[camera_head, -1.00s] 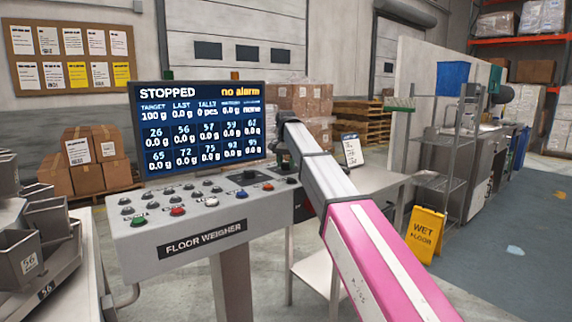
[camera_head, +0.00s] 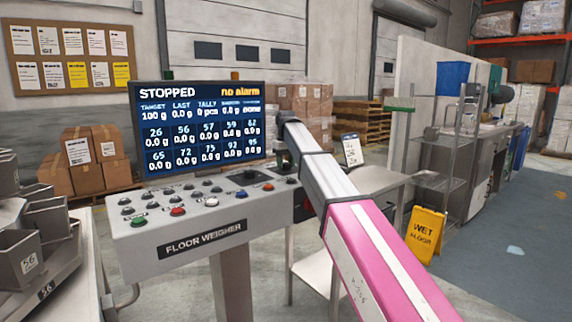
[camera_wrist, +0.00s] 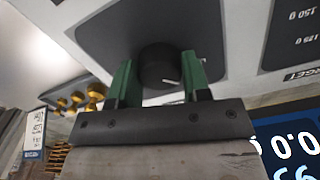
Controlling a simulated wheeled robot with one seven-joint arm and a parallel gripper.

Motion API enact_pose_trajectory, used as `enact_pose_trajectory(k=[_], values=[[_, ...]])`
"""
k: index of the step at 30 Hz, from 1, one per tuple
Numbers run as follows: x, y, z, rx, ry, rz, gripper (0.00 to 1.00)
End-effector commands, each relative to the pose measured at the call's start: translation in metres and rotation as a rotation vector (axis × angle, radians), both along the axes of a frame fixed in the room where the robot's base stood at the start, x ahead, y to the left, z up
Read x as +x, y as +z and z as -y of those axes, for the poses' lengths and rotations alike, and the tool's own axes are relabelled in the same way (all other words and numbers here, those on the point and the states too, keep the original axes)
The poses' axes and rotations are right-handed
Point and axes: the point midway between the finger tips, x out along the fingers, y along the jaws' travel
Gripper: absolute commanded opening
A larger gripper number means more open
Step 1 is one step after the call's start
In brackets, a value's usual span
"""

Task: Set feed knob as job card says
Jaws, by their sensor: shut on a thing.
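In the wrist view my gripper (camera_wrist: 160,80) has its two green fingers on either side of a round black knob (camera_wrist: 160,66) and is shut on it. A pale mark shows on the knob's face; the setting it points to is not readable. The knob sits on the grey panel of the floor weigher console (camera_head: 205,248).
The console screen (camera_head: 200,125) reads STOPPED and no alarm, target 100 g. Metal bins (camera_head: 35,235) stand at left. A yellow wet floor sign (camera_head: 425,235) stands at right by wire shelving (camera_head: 440,150).

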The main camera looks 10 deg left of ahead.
Motion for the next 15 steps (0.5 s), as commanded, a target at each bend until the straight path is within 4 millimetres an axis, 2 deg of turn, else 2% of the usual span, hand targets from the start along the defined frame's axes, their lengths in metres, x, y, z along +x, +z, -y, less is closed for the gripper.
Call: enact_pose_trajectory(k=[6, 15], values=[[0.0008, 0.0003, -0.0002, 0.000, 0.138, 0.002, 0.20], [0.0009, 0.0004, -0.0004, 0.000, 0.236, 0.002, 0.20]])
